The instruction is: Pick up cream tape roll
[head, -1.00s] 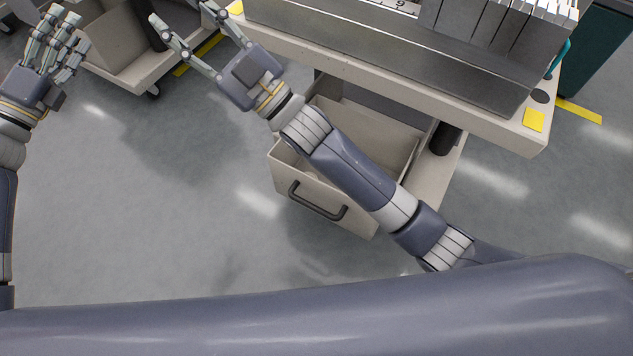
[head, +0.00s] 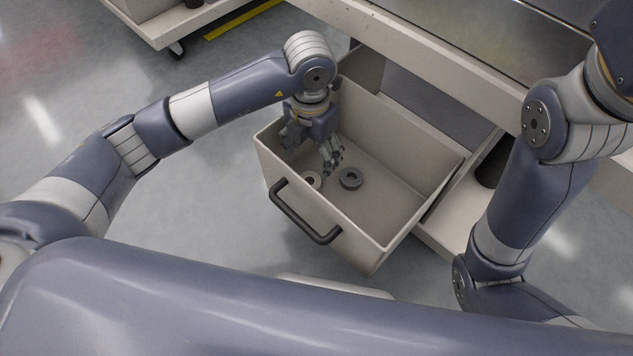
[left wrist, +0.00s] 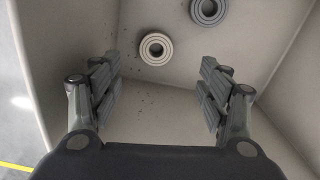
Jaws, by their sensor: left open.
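The cream tape roll (left wrist: 145,51) lies flat on the drawer floor in the left wrist view, ahead of and between the two fingers. In the head view the cream tape roll (head: 314,183) shows near the drawer's handle side, partly hidden by my gripper. My left gripper (head: 332,164) points down inside the open drawer, beside and above the roll. Its fingers are spread and empty in the left wrist view (left wrist: 160,88). My right gripper is out of frame; only its arm shows at right.
A dark grey tape roll (head: 351,185) lies close by on the same floor. The drawer (head: 352,255) has high walls and a dark handle (head: 303,217). The trolley top (head: 455,62) overhangs behind it. The drawer's right part is clear.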

